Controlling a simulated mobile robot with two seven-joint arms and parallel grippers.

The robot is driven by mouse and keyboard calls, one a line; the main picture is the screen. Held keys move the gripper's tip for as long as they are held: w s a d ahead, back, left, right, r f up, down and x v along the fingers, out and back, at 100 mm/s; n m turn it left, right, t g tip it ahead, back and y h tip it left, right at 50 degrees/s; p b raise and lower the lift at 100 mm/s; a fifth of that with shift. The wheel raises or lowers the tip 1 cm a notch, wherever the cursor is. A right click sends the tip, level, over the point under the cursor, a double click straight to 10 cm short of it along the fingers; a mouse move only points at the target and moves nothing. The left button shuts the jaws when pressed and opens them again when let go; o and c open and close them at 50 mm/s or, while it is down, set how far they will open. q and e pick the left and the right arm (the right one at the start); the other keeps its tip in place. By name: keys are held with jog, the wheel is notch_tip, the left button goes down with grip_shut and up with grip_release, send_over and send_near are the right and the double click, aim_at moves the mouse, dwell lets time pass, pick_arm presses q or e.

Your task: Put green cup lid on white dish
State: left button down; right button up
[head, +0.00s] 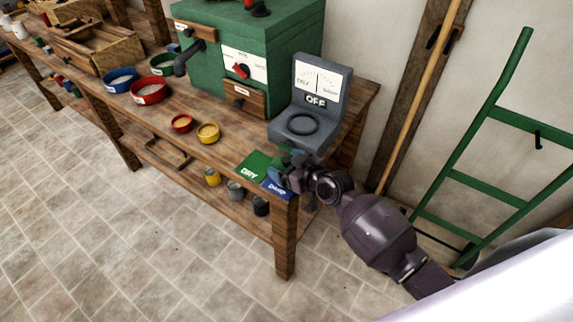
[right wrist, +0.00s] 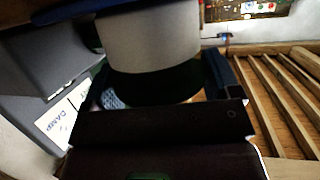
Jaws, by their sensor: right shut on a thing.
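My right gripper (head: 287,171) is at the right front corner of the bench, just above the DRY and DAMP cards. In the right wrist view a dark green round piece (right wrist: 155,83) sits between its fingers; it looks like the green cup lid, and the gripper is shut on it. A pale, whitish cylinder (right wrist: 150,40) adjoins this green piece, with a blue edge (right wrist: 60,12) across the top of the view. I cannot tell whether the pale cylinder is part of the held thing. I cannot make out the white dish for sure. My left gripper is not in view.
A grey meter reading OFF (head: 303,118) stands behind my gripper. The green DRY card (head: 254,166) lies at its left. A green hand truck (head: 490,170) leans at the right.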

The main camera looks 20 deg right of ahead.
jog(key=shift+f+b, duration=0.3)
jog(key=shift+f, duration=0.2)
jog(key=shift+f, duration=0.15)
jog(key=o, duration=0.8)
